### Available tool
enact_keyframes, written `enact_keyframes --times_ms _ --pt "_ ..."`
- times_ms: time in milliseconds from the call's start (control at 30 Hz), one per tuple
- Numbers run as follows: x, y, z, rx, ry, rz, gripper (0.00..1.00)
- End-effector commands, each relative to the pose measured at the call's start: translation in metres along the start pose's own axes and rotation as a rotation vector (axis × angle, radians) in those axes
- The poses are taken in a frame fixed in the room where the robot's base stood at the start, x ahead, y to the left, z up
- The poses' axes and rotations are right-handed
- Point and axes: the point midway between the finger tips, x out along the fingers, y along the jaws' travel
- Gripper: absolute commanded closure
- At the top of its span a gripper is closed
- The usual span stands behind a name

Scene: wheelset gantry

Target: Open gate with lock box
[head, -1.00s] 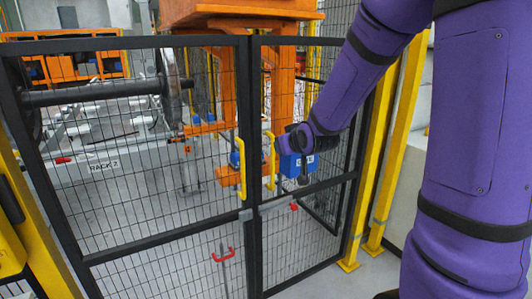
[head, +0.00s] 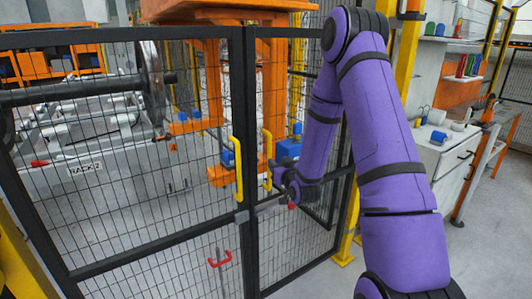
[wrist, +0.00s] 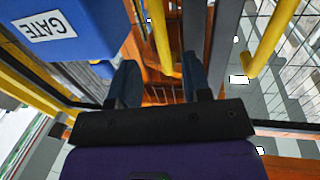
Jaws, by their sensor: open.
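The double mesh gate has black frames; its left leaf (head: 134,35) and right leaf (head: 300,222) meet at a centre stile and look closed. Yellow handles stand on the left leaf (head: 238,168) and right leaf (head: 267,158). My gripper (head: 272,176) is open beside the right leaf's handle. In the wrist view a yellow bar (wrist: 161,40) runs between my spread fingers (wrist: 160,78); contact cannot be told.
A red-handled piece (head: 220,259) is on the lower left leaf. Yellow posts (head: 402,75) stand right of the gate. A wheelset (head: 80,92) and RACK 2 (head: 88,168) are behind the mesh. Grey floor is open at the lower right.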

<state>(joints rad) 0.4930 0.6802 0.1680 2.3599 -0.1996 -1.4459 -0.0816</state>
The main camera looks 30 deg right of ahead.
Motion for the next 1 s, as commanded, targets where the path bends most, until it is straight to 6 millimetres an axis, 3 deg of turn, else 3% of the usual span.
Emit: enact_keyframes --times_ms 533,700,1000 --pt "0.086 0.000 -0.001 0.000 0.000 0.000 0.56" --pt "0.098 -0.001 0.000 0.000 -0.001 0.000 0.56" --pt "0.100 -0.001 0.000 0.000 -0.002 -0.001 0.56"
